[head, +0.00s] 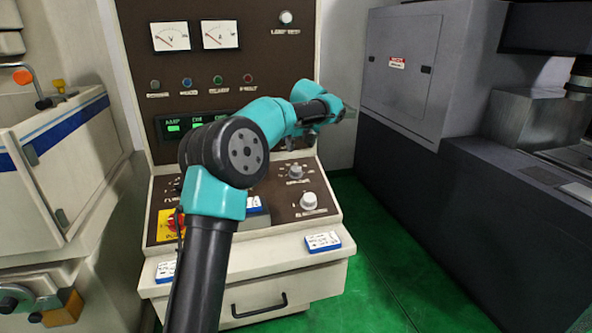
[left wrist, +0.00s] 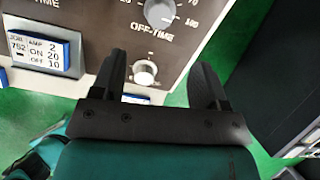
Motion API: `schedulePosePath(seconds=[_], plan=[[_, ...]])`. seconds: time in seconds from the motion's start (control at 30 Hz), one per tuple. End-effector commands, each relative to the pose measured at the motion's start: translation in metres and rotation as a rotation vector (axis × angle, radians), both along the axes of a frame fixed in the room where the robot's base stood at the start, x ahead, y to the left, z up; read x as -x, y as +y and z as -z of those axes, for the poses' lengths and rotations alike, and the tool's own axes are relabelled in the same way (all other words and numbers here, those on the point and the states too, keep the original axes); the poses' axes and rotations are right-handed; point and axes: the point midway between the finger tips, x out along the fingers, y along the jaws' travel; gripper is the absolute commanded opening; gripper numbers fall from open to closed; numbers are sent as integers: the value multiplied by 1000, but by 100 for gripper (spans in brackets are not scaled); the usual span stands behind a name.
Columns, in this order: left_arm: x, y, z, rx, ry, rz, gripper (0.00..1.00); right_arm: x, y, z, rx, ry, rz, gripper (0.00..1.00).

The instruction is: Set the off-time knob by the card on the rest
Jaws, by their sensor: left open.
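The off-time knob (left wrist: 160,12) is grey-white with a dial scale, at the top edge of the left wrist view, with "OFF-TIME" printed below it. In the head view it is the upper right knob (head: 296,171) on the sloped panel. The card (left wrist: 40,52), blue-edged, reads JOB 752, AMP 2, ON 20, OFF 10. In the head view the card (head: 257,206) is partly hidden by my arm. My right gripper is out of view.
A smaller white knob (left wrist: 145,72) appears between my fingers, below the off-time label. Other cards lie on the ledge, at right (head: 322,241) and left (head: 166,270). A yellow-backed red button (head: 172,225) is left of my arm. Grey machine (head: 400,70) stands right.

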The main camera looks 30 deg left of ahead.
Motion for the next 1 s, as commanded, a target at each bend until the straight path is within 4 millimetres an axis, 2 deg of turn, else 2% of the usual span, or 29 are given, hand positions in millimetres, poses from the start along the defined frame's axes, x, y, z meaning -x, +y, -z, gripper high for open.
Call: schedulePosePath(seconds=[0.1, 0.6, 0.8, 1.0], plan=[[-5, 6, 20, 0, 3, 0, 68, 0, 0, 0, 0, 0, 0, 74], [-27, 30, 98, 1, 2, 0, 68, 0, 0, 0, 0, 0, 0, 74], [-33, 35, 116, 1, 1, 0, 68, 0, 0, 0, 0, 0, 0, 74], [-34, 37, 120, 1, -1, 0, 68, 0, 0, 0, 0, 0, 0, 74]])
